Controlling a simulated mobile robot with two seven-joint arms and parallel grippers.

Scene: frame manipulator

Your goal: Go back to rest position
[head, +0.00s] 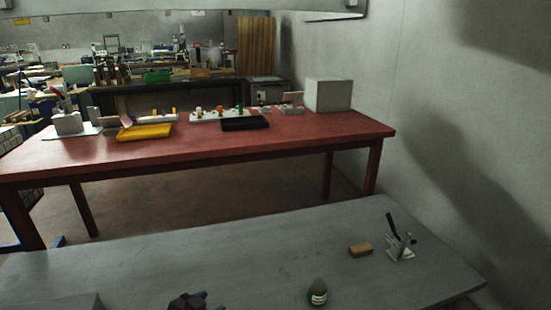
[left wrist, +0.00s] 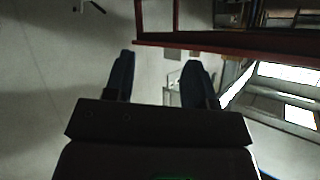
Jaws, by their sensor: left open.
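My left gripper (left wrist: 160,75) shows in the left wrist view with its two dark fingers spread apart. Nothing is held between them; only distant background shows in the gap. The red edge of a table frame (left wrist: 225,47) passes beyond the fingertips, apart from them. In the head view neither gripper can be made out with certainty. My right gripper is not seen in either view.
A grey table (head: 240,262) is nearest, bearing a tan block (head: 360,250), a small metal stand (head: 400,246), a dark round item (head: 317,292) and an unclear dark item (head: 187,301). Behind is a red table (head: 220,150) with a yellow tray (head: 145,132), a black tray (head: 245,123) and a grey box (head: 328,95).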

